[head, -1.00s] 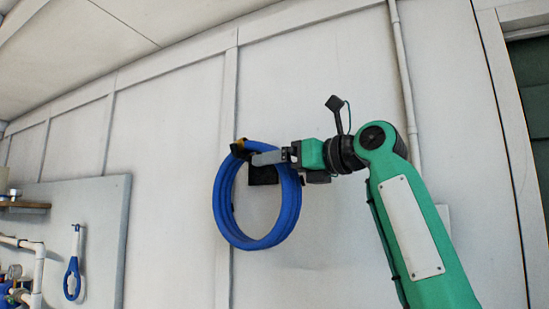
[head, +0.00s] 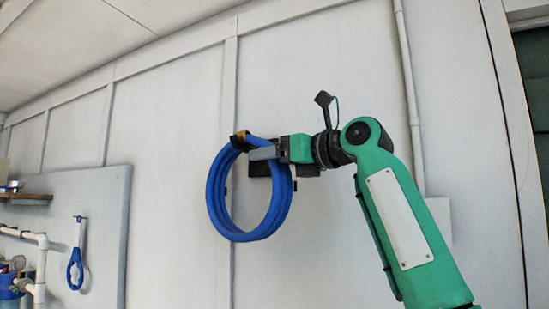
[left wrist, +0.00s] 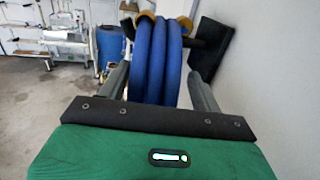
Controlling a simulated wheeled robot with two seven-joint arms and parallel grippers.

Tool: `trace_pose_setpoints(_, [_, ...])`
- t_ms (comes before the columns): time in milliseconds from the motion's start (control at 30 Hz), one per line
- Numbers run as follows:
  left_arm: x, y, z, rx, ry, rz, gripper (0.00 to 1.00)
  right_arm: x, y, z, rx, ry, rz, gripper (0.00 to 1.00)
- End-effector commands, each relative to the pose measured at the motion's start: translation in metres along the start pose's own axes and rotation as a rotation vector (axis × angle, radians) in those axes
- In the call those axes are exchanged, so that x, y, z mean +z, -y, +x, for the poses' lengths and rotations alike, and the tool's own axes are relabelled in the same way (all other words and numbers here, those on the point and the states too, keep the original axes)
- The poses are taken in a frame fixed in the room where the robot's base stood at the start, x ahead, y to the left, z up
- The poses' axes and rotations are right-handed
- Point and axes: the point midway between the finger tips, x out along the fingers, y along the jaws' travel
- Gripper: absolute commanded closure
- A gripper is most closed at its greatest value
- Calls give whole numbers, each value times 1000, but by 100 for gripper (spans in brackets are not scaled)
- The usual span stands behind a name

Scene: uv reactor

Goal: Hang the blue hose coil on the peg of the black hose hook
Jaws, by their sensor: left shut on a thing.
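The blue hose coil (head: 220,207) hangs as an upright ring beside the wall in the head view. My left gripper (head: 264,154) is shut on the coil's upper part. In the left wrist view the blue strands (left wrist: 157,65) lie between its fingers (left wrist: 160,85). The black hose hook (head: 258,169) is on the wall, partly hidden by coil and gripper; its plate also shows in the left wrist view (left wrist: 216,48). Dark bar parts and yellow pieces show on both sides of the strands. I cannot tell whether the coil rests on the peg. My right gripper is not in view.
A grey board (head: 100,215) with a blue-and-white tool (head: 75,265) is on the wall at left. White pipes (head: 40,262) and a shelf (head: 25,197) are at far left. A conduit (head: 408,90) runs down the wall at right. Wall around the hook is mostly clear.

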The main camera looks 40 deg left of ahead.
Motion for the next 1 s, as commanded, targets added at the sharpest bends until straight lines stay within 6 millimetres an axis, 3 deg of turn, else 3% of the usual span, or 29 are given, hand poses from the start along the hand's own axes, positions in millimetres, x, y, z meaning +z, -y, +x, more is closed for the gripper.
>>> trace_pose_setpoints(367, [-1,0,0,1,-2,1,76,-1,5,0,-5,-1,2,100])
trace_pose_setpoints(400, [-1,0,0,1,-2,0,33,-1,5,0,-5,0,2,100])
trace_pose_setpoints(533, [-1,0,0,1,-2,0,9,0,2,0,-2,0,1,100])
trace_pose_setpoints(833, [0,0,-1,1,-1,0,9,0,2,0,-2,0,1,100])
trace_pose_setpoints(1000, [0,1,-16,1,1,1,9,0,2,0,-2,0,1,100])
